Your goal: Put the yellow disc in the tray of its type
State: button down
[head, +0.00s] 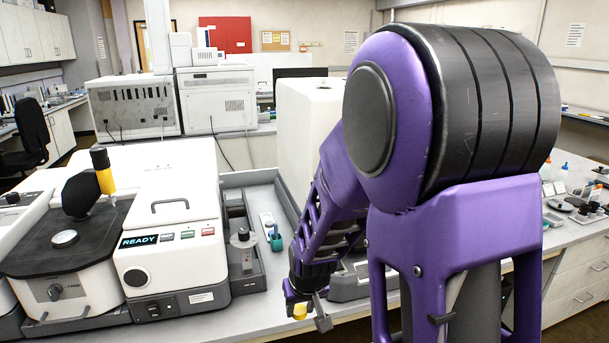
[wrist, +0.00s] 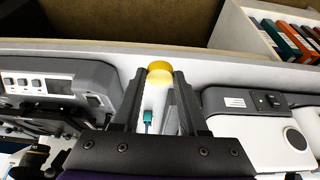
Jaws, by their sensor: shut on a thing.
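The yellow disc (wrist: 159,70) is held between the two fingertips of my gripper (wrist: 160,79) in the wrist view, above the bench. In the head view, my gripper (head: 311,309) hangs low over the front part of the bench, and the yellow disc (head: 299,312) shows at its tip. My arm hides part of the bench to the right of it. I cannot make out which tray matches the disc's type.
The white instrument with a READY display (head: 139,240) stands left of my gripper. A grey holder (head: 248,283) and a teal-topped item (head: 276,241) lie between them. Small dishes and bottles (head: 585,203) crowd the bench at right. The bench front edge is close.

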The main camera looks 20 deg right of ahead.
aim_at(551, 219)
jog(key=l+z, duration=0.15)
jog(key=l, duration=0.3)
jog(key=i+l+z, duration=0.1)
jog(key=l, duration=0.3)
jog(key=i+l+z, duration=0.15)
jog(key=l, duration=0.25)
jog(key=l+z, duration=0.15)
jog(key=l, duration=0.3)
jog(key=i+l+z, duration=0.15)
jog(key=l, duration=0.25)
jog(key=i+l+z, duration=0.45)
jog(key=i+l, duration=0.75)
jog(key=l, duration=0.1)
